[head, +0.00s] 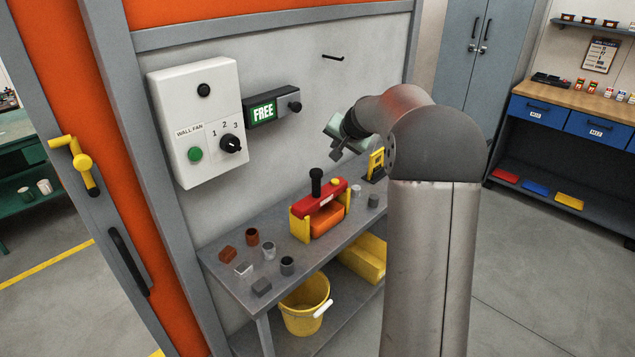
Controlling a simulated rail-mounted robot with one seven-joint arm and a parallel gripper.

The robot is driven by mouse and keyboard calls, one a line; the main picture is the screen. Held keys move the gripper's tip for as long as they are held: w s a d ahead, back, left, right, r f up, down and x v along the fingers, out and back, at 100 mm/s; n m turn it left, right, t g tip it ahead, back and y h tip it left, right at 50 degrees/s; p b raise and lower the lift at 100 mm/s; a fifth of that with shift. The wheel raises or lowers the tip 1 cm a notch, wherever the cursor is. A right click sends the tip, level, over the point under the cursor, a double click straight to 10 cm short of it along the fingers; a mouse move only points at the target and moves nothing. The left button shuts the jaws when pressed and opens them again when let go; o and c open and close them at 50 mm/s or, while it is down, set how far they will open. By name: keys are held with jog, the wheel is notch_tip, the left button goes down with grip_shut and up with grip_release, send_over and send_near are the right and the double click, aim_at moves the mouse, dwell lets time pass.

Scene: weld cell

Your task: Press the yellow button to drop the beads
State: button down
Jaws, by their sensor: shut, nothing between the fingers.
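A red-topped device (318,207) with yellow side plates and a black knob stands on the grey bench. A small round yellow button (335,182) shows on its red top, right of the black knob. An orange block sits under the red top. My gripper (335,154) is shut and empty. In the picture it shows above the button, apart from it, with its tips pointing down and left. I make out no beads.
Several small blocks and cups stand along the bench (305,262). A yellow-and-black stand (376,165) is at its right end. A yellow bucket (304,304) is below. A white WALL FAN box (196,122) and a FREE sign (264,112) hang behind.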

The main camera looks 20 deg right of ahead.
aim_at(336, 183)
jog(key=shift+f, duration=0.15)
notch_tip(336, 183, down, 8)
jog(key=b, duration=0.6)
jog(key=shift+f+b, duration=0.3)
jog(key=shift+b, duration=0.05)
jog(key=shift+f, duration=0.15)
dwell(1.7)
jog(key=shift+f+b, duration=0.25)
jog(key=shift+b, duration=0.3)
